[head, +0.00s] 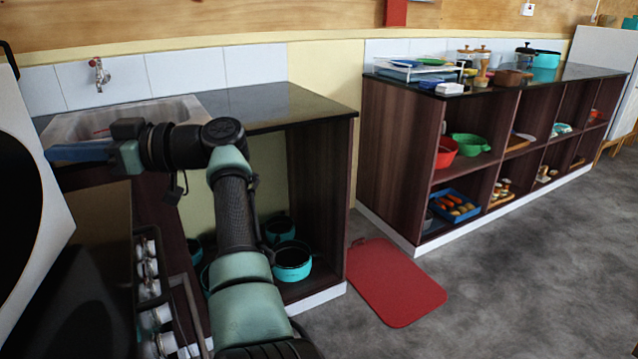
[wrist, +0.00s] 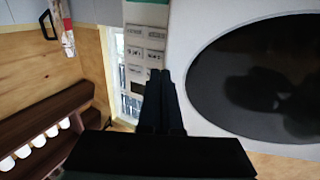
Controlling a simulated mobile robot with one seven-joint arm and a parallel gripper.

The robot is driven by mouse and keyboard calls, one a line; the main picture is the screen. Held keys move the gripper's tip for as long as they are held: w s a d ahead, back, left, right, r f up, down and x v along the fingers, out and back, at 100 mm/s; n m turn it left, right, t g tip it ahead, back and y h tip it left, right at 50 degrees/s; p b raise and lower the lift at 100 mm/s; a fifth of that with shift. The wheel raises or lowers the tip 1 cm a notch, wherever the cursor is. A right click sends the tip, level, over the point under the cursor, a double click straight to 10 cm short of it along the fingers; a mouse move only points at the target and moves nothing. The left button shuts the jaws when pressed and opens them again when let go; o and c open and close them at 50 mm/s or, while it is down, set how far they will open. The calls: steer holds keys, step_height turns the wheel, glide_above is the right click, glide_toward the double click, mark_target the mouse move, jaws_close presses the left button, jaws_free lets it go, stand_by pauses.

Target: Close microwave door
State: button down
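The microwave door (head: 50,210) is a white panel with a large black oval window, cut off by the left edge of the head view. In the wrist view the door (wrist: 205,30) fills the right side, and a control panel (wrist: 147,48) with grey buttons stands left of it. How far the door stands open is not clear. My gripper (wrist: 165,75) points towards the strip between the panel and the door, with its dark fingers together and nothing visible between them. Contact with the door cannot be told. In the head view my gripper (head: 52,153) reaches left beside the door.
A stove front with white knobs (head: 150,285) is below my arm. A sink (head: 110,118) and dark counter (head: 285,105) lie behind it. Open shelves (head: 385,160) stand at the right. A red mat (head: 395,282) lies on otherwise clear grey floor.

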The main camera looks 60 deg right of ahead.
steer(key=shift+x, duration=1.7)
steer(key=shift+s+a, duration=0.15)
steer(key=shift+s, duration=0.05)
